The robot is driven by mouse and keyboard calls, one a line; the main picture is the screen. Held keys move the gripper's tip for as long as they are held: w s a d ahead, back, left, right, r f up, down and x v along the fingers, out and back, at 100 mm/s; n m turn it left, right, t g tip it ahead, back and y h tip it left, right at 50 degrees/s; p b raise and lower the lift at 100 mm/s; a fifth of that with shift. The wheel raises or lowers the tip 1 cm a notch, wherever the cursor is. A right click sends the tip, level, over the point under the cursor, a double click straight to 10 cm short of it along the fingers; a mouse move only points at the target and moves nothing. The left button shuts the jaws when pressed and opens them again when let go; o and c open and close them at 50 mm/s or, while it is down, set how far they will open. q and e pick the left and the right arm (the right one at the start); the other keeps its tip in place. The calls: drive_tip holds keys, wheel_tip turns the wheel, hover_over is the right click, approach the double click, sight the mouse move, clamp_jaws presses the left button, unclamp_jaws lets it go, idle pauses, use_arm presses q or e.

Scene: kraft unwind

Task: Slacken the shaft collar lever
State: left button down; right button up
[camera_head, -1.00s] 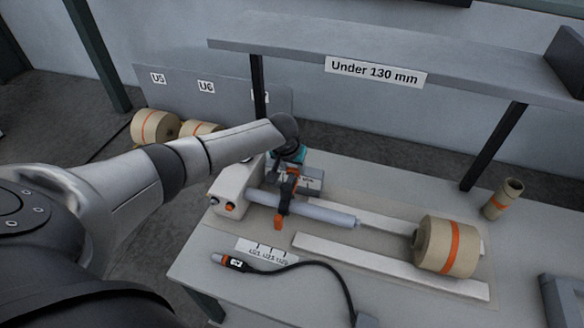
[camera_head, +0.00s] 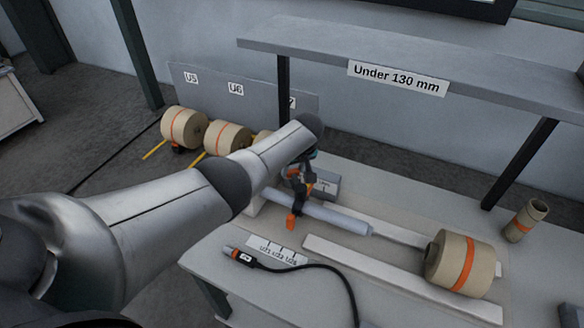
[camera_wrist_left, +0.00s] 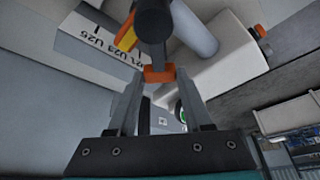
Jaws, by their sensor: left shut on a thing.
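The shaft collar (camera_head: 299,205) is a dark ring around the pale blue-grey shaft (camera_head: 335,215), with an orange piece (camera_head: 292,222) hanging at its near side. My left gripper (camera_head: 304,174) reaches it from above and behind, partly hidden by its own arm. In the left wrist view the gripper (camera_wrist_left: 160,78) is shut on an orange lever end (camera_wrist_left: 160,74), close under the dark collar (camera_wrist_left: 154,22). A second orange-yellow piece (camera_wrist_left: 127,38) shows beside the collar. My right gripper is not in view.
A cabled tool (camera_head: 240,257) lies in front on the bench. A shelf (camera_head: 420,60) labelled "Under 130 mm" runs above. Several rolls (camera_head: 228,138) stand at the back left.

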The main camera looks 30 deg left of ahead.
use_arm(q)
drive_tip(key=n, duration=0.1)
drive_tip(key=s+n+g, duration=0.1)
drive_tip(key=n, duration=0.1)
drive_tip(key=shift+s+a+y, duration=0.15)
drive_tip(key=shift+a+y, duration=0.25)
drive_tip(key=shift+s+a+n+g, duration=0.15)
drive_tip(key=shift+s+n+g, duration=0.2)
drive_tip(key=shift+n, duration=0.45)
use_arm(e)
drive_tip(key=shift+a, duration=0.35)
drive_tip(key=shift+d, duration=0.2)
use_arm(q)
drive_tip(key=shift+c, duration=1.6)
unclamp_jaws()
wheel_tip(320, 180, up, 14)
drive_tip(key=p, duration=0.4)
hover_over(302, 188)
drive_tip(key=shift+a, duration=0.1)
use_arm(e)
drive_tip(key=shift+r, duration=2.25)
